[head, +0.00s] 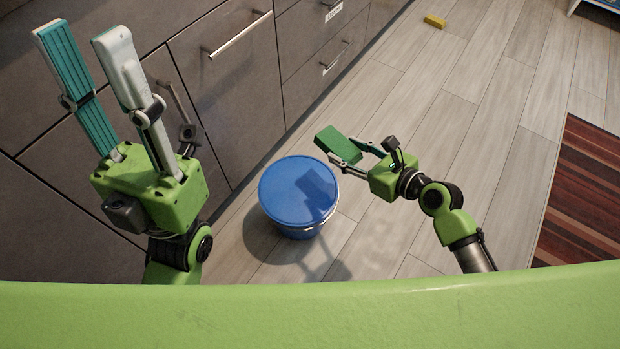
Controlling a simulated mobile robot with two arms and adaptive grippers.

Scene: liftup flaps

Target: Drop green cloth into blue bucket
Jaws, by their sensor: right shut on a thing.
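The green cloth (338,143) looks like a thick green rectangular block. My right gripper (346,151) is shut on it and holds it in the air, above and slightly beyond the upper right rim of the blue bucket. The blue bucket (290,190) stands upright on the floor, left of my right gripper. Its round top shows as smooth blue with a shadow on it; I cannot tell whether this is a lid or the inside. My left gripper (88,38) is open and empty, raised in front of the cabinets, with its fingers pointing up in the picture.
Grey cabinets (225,85) with bar handles run along the left, close to the bucket. A striped red and brown rug (585,205) lies at the right. A small yellow block (435,21) lies far off on the floor. The wooden floor between is clear.

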